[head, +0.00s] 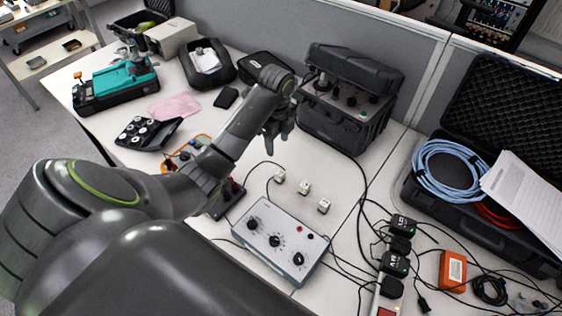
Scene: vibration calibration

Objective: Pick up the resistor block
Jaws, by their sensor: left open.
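Three small cream blocks stand in a slanting row on the white table in the head view: a left block (279,176), a middle block (304,188) and a right block (324,205). They look alike at this size, and I cannot tell which is the resistor block. My left gripper (276,142) is open and points down, higher in the picture than the blocks. Nothing shows between its fingers. My right gripper is out of view.
A grey box with black knobs (268,240) stands just below the blocks. A black rugged case (345,120) stands behind my gripper. Cables and black adapters (394,263) lie to the right, near an open case with a blue cable coil (445,172). My arm covers the left-front table.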

